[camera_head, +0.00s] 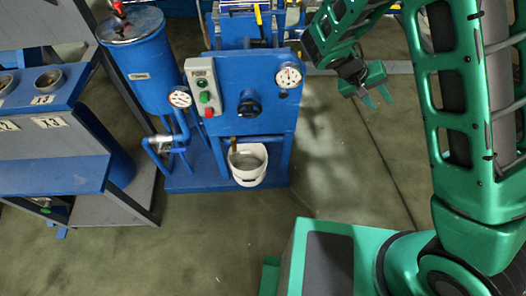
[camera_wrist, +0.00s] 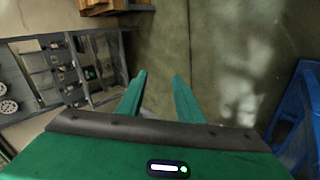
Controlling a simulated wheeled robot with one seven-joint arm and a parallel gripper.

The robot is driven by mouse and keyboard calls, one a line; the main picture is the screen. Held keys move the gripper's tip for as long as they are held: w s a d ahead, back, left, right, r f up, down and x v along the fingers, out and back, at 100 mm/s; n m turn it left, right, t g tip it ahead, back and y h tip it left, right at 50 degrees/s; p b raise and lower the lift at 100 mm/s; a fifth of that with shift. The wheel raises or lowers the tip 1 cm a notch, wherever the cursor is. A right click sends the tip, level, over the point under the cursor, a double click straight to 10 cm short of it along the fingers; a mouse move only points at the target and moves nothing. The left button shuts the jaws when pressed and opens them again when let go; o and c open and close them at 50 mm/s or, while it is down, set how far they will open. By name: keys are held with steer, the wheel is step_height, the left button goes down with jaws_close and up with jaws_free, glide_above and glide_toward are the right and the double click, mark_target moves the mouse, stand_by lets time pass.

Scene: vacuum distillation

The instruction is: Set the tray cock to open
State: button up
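The blue distillation unit (camera_head: 228,70) stands at the upper middle of the head view. A black round knob (camera_head: 250,104) is on its front panel. Below the panel, a small brown handle-like part (camera_head: 234,145) sits just above a white bucket (camera_head: 247,176). I cannot tell for sure which part is the tray cock, nor its setting. My gripper (camera_head: 379,101) is to the right of the unit, apart from it and empty. In the wrist view its two green fingers (camera_wrist: 160,75) are spread apart over the floor.
A control box (camera_head: 203,88) with green and red buttons and two gauges (camera_head: 289,77) (camera_head: 180,98) are on the unit. A blue tank (camera_head: 145,70) stands left of it, beside a blue-grey bench (camera_head: 50,170). In the wrist view, a grey rack (camera_wrist: 75,70) is at left. Floor in front is clear.

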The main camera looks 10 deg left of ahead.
steer(key=w+a+f+n+t, duration=0.1)
steer(key=a+f+n+t, duration=0.1)
steer(key=a+f, duration=0.3)
steer(key=w+a+f+n+t, duration=0.1)
steer(key=a+f+n+t, duration=0.15)
steer(key=a, duration=0.55)
steer(key=n+t+y, duration=1.1)
steer(key=n+y, duration=0.2)
steer(key=n, duration=0.3)
glide_toward(246, 153)
steer(key=x, duration=1)
steer(key=shift+w+f, duration=0.2)
steer(key=shift+f, duration=0.05)
